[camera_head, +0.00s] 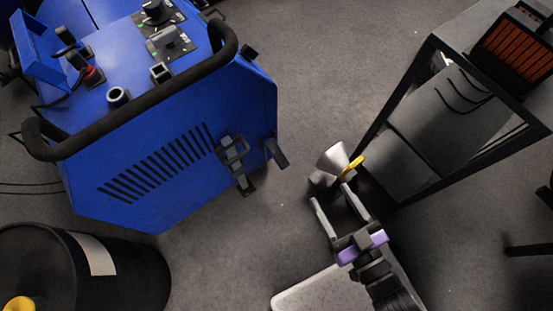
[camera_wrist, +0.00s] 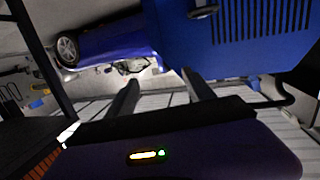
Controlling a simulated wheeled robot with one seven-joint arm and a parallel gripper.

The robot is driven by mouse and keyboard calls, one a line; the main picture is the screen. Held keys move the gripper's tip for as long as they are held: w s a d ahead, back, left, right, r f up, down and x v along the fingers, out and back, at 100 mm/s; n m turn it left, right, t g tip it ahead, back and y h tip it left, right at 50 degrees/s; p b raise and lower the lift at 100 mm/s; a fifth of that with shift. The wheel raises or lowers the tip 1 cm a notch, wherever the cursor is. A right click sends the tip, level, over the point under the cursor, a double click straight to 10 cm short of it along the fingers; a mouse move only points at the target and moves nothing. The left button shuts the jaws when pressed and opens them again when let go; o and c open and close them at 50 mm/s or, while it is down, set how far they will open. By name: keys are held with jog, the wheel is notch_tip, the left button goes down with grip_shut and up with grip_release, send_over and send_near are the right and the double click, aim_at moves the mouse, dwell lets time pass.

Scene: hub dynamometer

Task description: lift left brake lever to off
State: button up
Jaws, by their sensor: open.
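A blue cabinet (camera_head: 160,140) with a thick black handle bar stands at upper left in the head view. Dark bracket-like parts (camera_head: 235,160) and a short dark lever-like part (camera_head: 276,152) stick out at its right side; I cannot tell which is the left brake lever. My gripper (camera_head: 330,192) is open and empty, right of and below these parts, clear of the cabinet. In the wrist view the open fingers (camera_wrist: 158,82) point toward the blue cabinet (camera_wrist: 235,50), whose slotted panel shows at upper right. No brake lever can be made out clearly there.
A silver cone-shaped object (camera_head: 332,160) with a yellow part is just beyond my fingertips. A dark metal-framed rack (camera_head: 410,95) stands at right, a black drum (camera_head: 130,270) at lower left. A blue car (camera_wrist: 100,45) shows in the wrist view.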

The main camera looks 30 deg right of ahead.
jog(key=w+f+t+y+b, duration=0.1)
jog(key=w+f+b, duration=0.35)
jog(key=f, duration=0.45)
jog(key=w+f+b, duration=0.4)
jog(key=w+f, duration=0.1)
jog(key=f, duration=0.4)
jog(key=n+y+b, duration=0.2)
jog(key=y+b, duration=0.1)
jog(key=b, duration=0.8)
send_near(276, 154)
jog(key=shift+w+a+f, duration=0.1)
jog(key=shift+w+f, duration=0.25)
jog(key=shift+w, duration=0.2)
jog(key=shift+w+f, duration=0.35)
jog(key=shift+w, duration=0.25)
jog(key=shift+w+f, duration=0.1)
jog(key=shift+w, duration=0.15)
jog(key=b+x, duration=0.2)
jog(key=x, duration=0.4)
jog(key=shift+w+b, duration=0.25)
jog(key=shift+b, duration=0.05)
jog(key=shift+w+a, duration=0.1)
jog(key=shift+w, duration=0.45)
grip_shut()
